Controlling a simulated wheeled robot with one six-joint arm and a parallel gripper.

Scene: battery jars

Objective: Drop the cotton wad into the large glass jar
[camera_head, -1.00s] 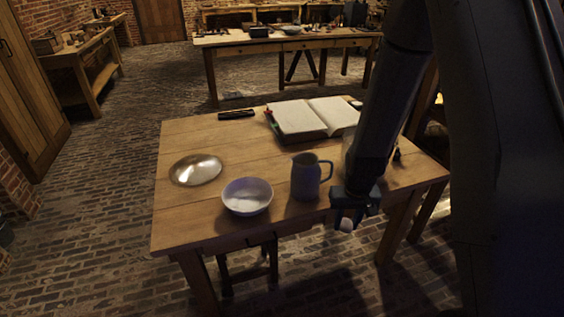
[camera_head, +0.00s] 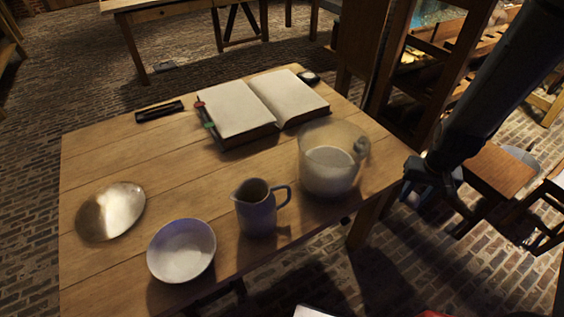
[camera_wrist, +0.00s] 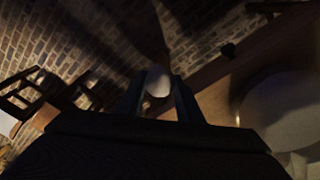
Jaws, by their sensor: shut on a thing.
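The large glass jar (camera_head: 318,181) stands upright at the right front of the wooden table, with something pale inside its lower part. My gripper (camera_head: 428,181) is just right of the table's right edge, apart from the jar. In the wrist view, my gripper (camera_wrist: 158,88) is shut on the white cotton wad (camera_wrist: 157,81), held between its two fingers. The wad cannot be made out in the head view. A large pale rounded shape, probably the jar, shows at the right of the wrist view (camera_wrist: 287,115).
On the table (camera_head: 110,160) are a blue-grey jug (camera_head: 257,212) left of the jar, a white bowl (camera_head: 181,251), a shiny metal dish (camera_head: 110,212), an open book (camera_head: 235,105) behind and a dark case (camera_head: 159,111). A wooden stool (camera_head: 500,172) stands at right.

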